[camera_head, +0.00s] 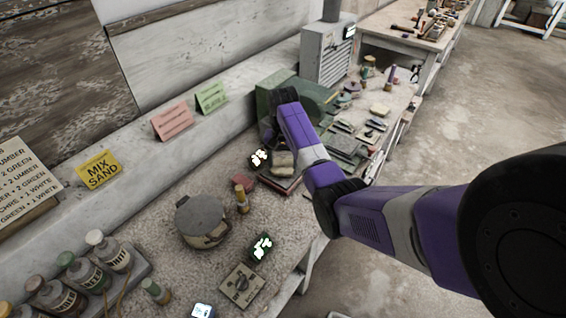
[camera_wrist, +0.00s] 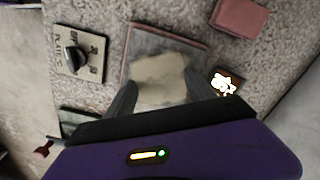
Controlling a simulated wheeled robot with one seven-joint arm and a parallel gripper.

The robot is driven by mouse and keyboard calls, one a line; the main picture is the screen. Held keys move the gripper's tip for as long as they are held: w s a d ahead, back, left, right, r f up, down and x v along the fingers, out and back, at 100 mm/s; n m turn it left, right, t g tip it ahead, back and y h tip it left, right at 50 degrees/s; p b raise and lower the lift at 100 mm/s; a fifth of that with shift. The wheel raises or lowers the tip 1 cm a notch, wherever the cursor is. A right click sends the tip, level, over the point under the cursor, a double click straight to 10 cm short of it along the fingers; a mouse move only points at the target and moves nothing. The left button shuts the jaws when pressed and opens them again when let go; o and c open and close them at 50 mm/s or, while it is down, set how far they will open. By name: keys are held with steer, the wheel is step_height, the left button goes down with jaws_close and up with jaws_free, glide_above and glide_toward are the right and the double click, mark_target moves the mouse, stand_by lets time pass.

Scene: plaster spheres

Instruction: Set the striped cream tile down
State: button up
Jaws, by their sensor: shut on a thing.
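A cream tile (camera_wrist: 158,76) is between the two dark fingers of my gripper (camera_wrist: 160,92) in the wrist view. The gripper is shut on it; the fingers touch its left and right sides. Its stripes cannot be made out. Below it is a flat grey slab with a reddish edge (camera_wrist: 141,34). In the head view the tile (camera_head: 282,160) shows below my gripper (camera_head: 278,142), over the red-edged slab (camera_head: 284,184). I cannot tell whether the tile touches the slab. My arm hides part of the bench behind it.
A dial plate (camera_wrist: 80,52) lies left of the slab in the wrist view, a pink block (camera_wrist: 240,16) and a small box with bright marks (camera_wrist: 225,83) to the right. A round lidded pot (camera_head: 202,222) and a yellow-brown tube (camera_head: 242,199) stand nearby. A green machine (camera_head: 270,92) is behind.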

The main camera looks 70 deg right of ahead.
steer(key=shift+f, duration=0.35)
steer(key=o, duration=1.7)
steer(key=shift+r+p, duration=0.9)
steer(key=shift+r, duration=1.1)
